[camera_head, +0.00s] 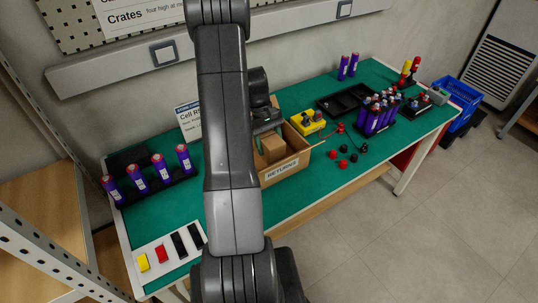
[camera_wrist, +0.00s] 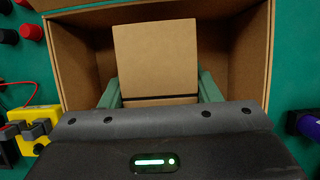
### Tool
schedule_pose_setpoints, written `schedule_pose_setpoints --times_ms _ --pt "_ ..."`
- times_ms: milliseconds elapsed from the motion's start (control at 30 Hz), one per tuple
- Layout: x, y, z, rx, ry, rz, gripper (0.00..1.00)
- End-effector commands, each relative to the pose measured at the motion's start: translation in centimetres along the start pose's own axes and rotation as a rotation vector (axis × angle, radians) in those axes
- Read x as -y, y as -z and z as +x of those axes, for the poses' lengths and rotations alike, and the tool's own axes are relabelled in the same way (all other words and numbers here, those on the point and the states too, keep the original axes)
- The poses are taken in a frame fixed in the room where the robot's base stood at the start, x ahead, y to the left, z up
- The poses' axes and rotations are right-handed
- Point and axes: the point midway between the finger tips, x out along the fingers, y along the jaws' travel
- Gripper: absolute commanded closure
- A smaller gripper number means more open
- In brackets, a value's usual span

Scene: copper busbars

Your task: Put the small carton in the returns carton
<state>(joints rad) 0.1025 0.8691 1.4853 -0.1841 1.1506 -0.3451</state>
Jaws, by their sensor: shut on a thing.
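The returns carton (camera_head: 287,168) is an open brown box labelled RETURNS on the green bench; its inner wall also shows in the wrist view (camera_wrist: 240,58). The small carton (camera_head: 272,147) is a plain brown box within the returns carton's outline, and it fills the middle of the wrist view (camera_wrist: 156,57). My gripper (camera_wrist: 158,95) has its green fingers on both sides of the small carton, shut on it. In the head view my gripper (camera_head: 266,134) is partly hidden by my arm. I cannot tell whether the small carton touches the returns carton's floor.
A yellow device (camera_head: 306,122) and red and black caps (camera_head: 343,162) lie to the right of the returns carton. Purple cells stand in a holder (camera_head: 155,188) at the left and in a rack (camera_head: 378,117) at the right. A black tray (camera_head: 345,101) lies behind.

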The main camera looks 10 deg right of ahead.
Motion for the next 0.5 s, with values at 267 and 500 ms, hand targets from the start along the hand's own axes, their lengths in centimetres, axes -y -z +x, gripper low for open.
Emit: schedule_pose_setpoints --times_ms 267,500 --pt "0.0 0.8 2.2 0.003 0.001 -0.001 0.75" --pt "0.0 1.8 4.4 0.001 0.000 0.000 0.75"
